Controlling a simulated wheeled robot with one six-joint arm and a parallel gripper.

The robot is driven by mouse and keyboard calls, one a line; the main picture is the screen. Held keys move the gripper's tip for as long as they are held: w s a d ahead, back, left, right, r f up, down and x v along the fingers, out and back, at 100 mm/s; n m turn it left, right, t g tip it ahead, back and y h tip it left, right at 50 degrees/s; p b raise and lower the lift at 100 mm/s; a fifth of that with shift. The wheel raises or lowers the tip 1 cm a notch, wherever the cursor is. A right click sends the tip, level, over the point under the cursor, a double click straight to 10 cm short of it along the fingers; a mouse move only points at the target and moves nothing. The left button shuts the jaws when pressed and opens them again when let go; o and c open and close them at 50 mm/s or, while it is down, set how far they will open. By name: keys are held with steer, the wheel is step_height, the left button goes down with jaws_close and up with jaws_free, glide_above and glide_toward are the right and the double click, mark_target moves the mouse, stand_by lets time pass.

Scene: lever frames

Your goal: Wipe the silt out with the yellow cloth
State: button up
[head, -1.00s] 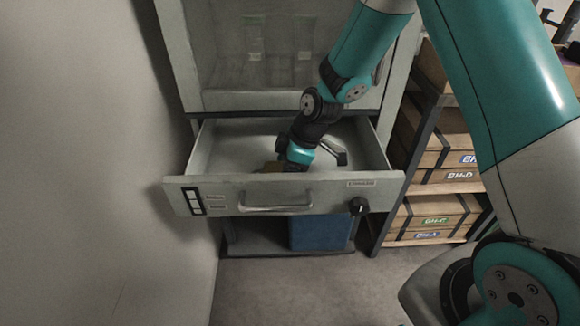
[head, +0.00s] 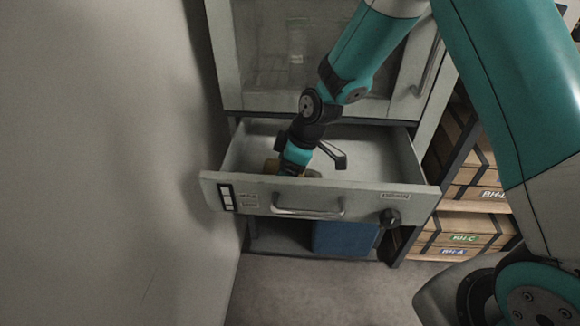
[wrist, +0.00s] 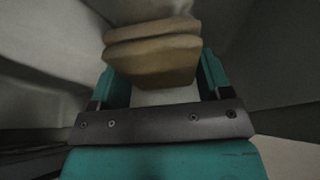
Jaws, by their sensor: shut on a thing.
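The drawer (head: 225,160) is pulled open below a glass-fronted cabinet. My gripper (head: 287,172) reaches down into its left-middle part, close behind the drawer front. In the wrist view, my gripper (wrist: 155,90) is shut on the yellow cloth (wrist: 152,55), a dull tan folded pad held between the teal fingers. In the head view, the cloth (head: 271,167) shows only at the edges of the gripper. I cannot tell any silt apart on the drawer floor. Contact between cloth and floor is hidden.
A wall (head: 110,160) stands close at the left. A shelf with labelled boxes (head: 470,225) is at the right. A blue box (head: 345,237) sits beneath the drawer.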

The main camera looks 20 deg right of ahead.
steer(key=shift+a+r+p, duration=0.1)
steer(key=shift+r+p, duration=2.2)
steer(key=shift+r, duration=1.05)
